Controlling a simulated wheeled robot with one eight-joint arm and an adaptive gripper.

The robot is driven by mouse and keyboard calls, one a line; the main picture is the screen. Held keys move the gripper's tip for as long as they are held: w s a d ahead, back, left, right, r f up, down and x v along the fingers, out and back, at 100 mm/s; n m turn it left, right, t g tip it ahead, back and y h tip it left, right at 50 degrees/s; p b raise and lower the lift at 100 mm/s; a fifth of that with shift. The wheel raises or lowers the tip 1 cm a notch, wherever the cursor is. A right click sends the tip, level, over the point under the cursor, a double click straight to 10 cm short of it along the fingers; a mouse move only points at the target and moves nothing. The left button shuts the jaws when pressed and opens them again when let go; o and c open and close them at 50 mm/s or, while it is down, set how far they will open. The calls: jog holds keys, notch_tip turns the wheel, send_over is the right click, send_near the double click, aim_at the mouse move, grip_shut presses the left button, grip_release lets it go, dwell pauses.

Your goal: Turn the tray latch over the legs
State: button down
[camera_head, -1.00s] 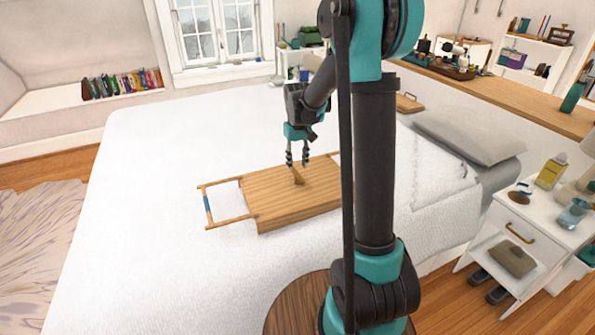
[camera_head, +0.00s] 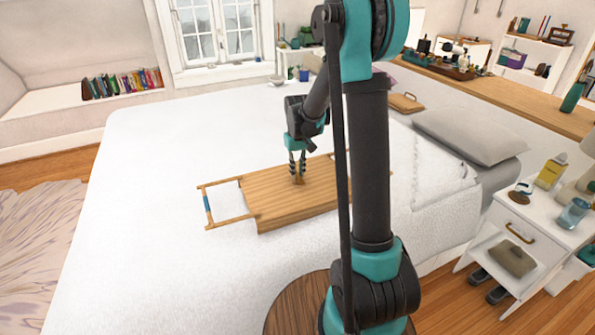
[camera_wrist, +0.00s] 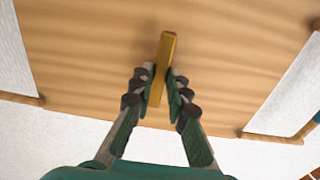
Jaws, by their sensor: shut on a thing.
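The wooden tray (camera_head: 270,212) lies upside down on the white bed, with a leg frame (camera_head: 208,208) out flat at its left end. A blue band shows on that frame's bar. The latch, a small wooden bar (camera_wrist: 164,62), sits on the tray's face and shows between my fingers in the wrist view. My gripper (camera_head: 298,168) comes down from above over the tray's middle. In the wrist view my gripper (camera_wrist: 160,88) is shut on the latch, one finger on each side. Parts of both leg frames show at the wrist view's edges. My arm hides the tray's right end in the head view.
The white bed (camera_head: 150,180) around the tray is clear. Pillows (camera_head: 470,135) lie at the bed's right. A white nightstand (camera_head: 535,215) with bottles stands at the right. A small wooden board (camera_head: 405,103) lies near the far right edge.

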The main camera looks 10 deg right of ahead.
jog(key=shift+m, duration=0.4)
jog(key=m, duration=0.3)
jog(key=shift+m, duration=0.3)
jog(key=m, duration=0.4)
jog(key=shift+m, duration=0.3)
jog(key=m, duration=0.4)
jog(key=shift+m, duration=0.3)
jog(key=m, duration=0.4)
jog(key=shift+m, duration=0.3)
jog(key=c, duration=1.5)
grip_release()
